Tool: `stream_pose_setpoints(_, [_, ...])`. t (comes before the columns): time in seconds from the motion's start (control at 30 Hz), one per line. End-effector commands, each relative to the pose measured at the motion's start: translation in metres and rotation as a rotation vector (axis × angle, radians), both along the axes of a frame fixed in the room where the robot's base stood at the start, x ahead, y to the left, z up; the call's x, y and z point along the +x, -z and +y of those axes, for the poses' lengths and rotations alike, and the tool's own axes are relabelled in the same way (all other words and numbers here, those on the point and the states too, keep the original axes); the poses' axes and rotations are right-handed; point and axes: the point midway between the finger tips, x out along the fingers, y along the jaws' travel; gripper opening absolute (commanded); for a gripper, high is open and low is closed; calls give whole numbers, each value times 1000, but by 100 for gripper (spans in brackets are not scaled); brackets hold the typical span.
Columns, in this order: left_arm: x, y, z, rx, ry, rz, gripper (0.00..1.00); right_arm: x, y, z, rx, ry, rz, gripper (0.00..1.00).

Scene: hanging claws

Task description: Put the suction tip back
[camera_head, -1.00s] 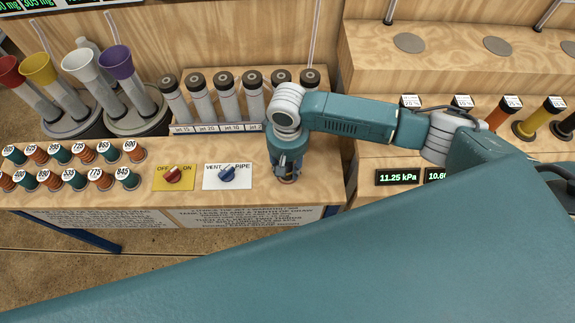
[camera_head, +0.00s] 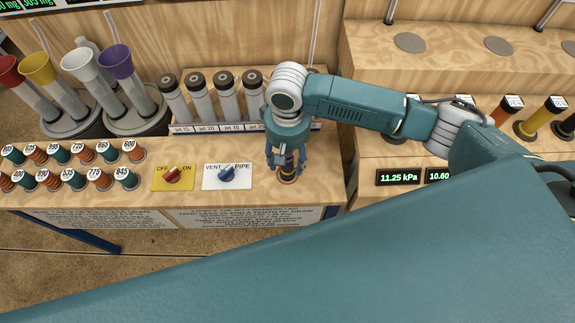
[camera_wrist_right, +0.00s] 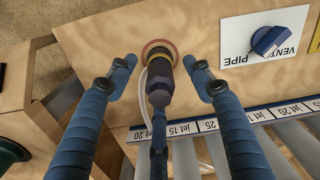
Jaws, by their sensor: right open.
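In the head view my right gripper (camera_head: 287,158) points down over the same spot, near the bench's front right corner, and partly hides the tip. Whether the tip's lower end sits fully in the ring cannot be told. My left gripper is not in view.
The white VENT/PIPE panel with a blue knob (camera_head: 227,173) is just left of the gripper. The yellow OFF/ON panel with a red knob (camera_head: 172,175) is farther left. Black-capped jet tubes (camera_head: 200,95) stand behind. Several numbered spools (camera_head: 75,180) fill the bench's left side.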

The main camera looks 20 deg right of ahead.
Motion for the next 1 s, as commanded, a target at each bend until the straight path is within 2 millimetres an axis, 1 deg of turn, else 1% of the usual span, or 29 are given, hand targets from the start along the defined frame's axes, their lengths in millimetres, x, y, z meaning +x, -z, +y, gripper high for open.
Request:
stream_pose_setpoints(0.03, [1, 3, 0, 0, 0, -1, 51, 1, -11, 0, 1, -2, -5, 51])
stream_pose_setpoints(0.1, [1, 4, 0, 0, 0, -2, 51, 1, -26, 1, 3, 0, -5, 51])
stream_pose_setpoints(0.2, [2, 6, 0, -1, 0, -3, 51, 1, -45, 0, 1, -2, -3, 51])
stream_pose_setpoints(0.3, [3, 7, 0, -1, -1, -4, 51, 1, -59, 0, 1, 0, -3, 51])
stream_pose_setpoints(0.4, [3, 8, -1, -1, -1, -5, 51, 0, -68, 0, 0, 0, -1, 51])
stream_pose_setpoints(0.57, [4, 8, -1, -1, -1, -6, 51, 0, -72, 0, 0, 0, 0, 51])
stream_pose_setpoints(1.0, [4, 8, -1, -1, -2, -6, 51, 0, -72, 0, 0, 0, 0, 51])
